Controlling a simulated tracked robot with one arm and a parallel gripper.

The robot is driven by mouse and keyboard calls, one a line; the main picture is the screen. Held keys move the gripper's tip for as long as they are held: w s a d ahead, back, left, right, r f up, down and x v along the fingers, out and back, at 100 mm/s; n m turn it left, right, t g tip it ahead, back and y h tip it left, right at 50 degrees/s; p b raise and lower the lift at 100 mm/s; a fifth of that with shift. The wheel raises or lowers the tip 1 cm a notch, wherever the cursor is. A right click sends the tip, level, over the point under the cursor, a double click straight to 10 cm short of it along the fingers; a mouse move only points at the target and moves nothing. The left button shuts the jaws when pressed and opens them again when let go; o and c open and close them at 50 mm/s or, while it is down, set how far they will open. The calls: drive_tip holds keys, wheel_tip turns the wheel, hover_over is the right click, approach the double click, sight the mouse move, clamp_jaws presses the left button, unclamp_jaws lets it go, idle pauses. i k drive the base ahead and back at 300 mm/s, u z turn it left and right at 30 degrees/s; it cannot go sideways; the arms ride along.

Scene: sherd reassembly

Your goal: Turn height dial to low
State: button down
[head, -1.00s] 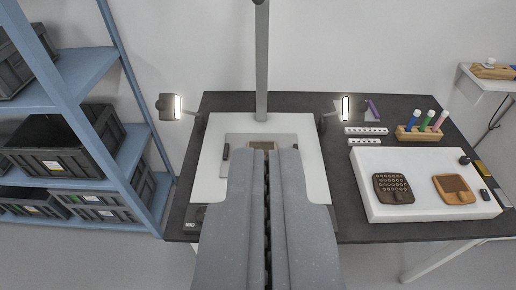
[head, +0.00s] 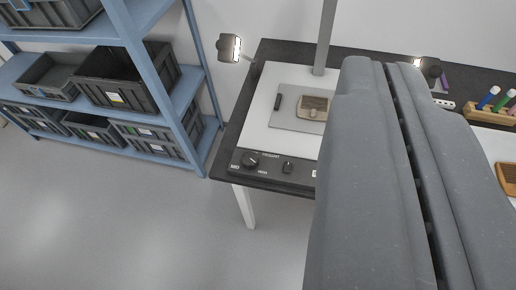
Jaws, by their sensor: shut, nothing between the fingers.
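The control panel (head: 268,171) is a dark strip along the front edge of the white stand. A round black dial (head: 251,159) sits at its left end, with small white labels around it; one at its left seems to read MID. The pointer's exact setting is too small to tell. A smaller dark knob or switch (head: 288,167) is to its right. My gripper (head: 383,66) is large and grey in the foreground, shut and empty. It appears to the right of the dial, apart from it, and hides the panel's right part.
A lamp (head: 229,47) stands at the table's left. Blue shelving (head: 190,75) with dark crates is further left. Open floor lies in front.

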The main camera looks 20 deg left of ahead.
sight(250, 160)
drive_tip(key=u, duration=0.05)
drive_tip(key=k, duration=0.5)
drive_tip(key=u, duration=0.95)
drive_tip(key=i, duration=1.1)
drive_tip(key=z, duration=1)
